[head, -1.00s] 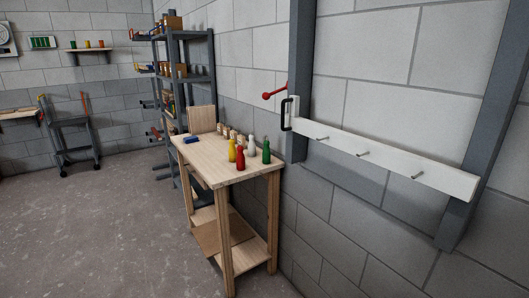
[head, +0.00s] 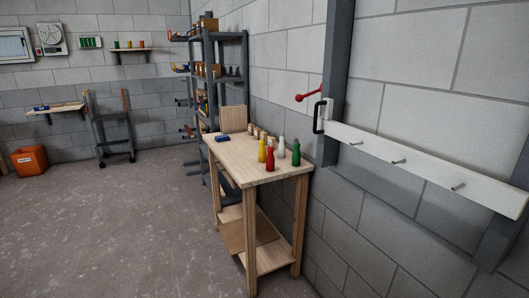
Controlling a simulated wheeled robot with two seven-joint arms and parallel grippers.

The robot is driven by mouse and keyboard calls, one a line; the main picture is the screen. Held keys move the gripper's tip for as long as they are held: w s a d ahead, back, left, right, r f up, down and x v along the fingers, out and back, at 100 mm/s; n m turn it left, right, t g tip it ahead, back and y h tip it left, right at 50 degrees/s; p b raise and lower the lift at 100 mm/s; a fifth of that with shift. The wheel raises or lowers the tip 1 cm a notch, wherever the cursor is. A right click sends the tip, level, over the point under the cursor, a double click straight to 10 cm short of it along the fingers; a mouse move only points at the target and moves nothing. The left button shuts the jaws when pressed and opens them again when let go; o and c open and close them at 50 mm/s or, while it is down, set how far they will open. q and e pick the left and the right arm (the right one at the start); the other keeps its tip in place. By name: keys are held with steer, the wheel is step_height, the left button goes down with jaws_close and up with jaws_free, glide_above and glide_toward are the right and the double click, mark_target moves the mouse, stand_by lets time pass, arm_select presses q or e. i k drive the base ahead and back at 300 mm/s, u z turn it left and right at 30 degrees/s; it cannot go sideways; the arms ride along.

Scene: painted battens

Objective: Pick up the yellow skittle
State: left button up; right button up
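The yellow skittle (head: 262,151) stands upright on the wooden table (head: 237,160) in the head view. A red skittle (head: 270,160) stands just in front of it and to its right. A white skittle (head: 281,148) and a green skittle (head: 296,153) stand farther right. Neither of my grippers is in view.
A blue item (head: 222,138) and several small wooden pieces (head: 262,135) lie toward the table's back. A white batten with pegs (head: 425,165) is on the wall at right. Grey shelving (head: 222,80) stands behind.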

mark_target(262, 151)
steer(key=u, duration=1.5)
steer(key=i, duration=4.85)
steer(key=z, duration=2.85)
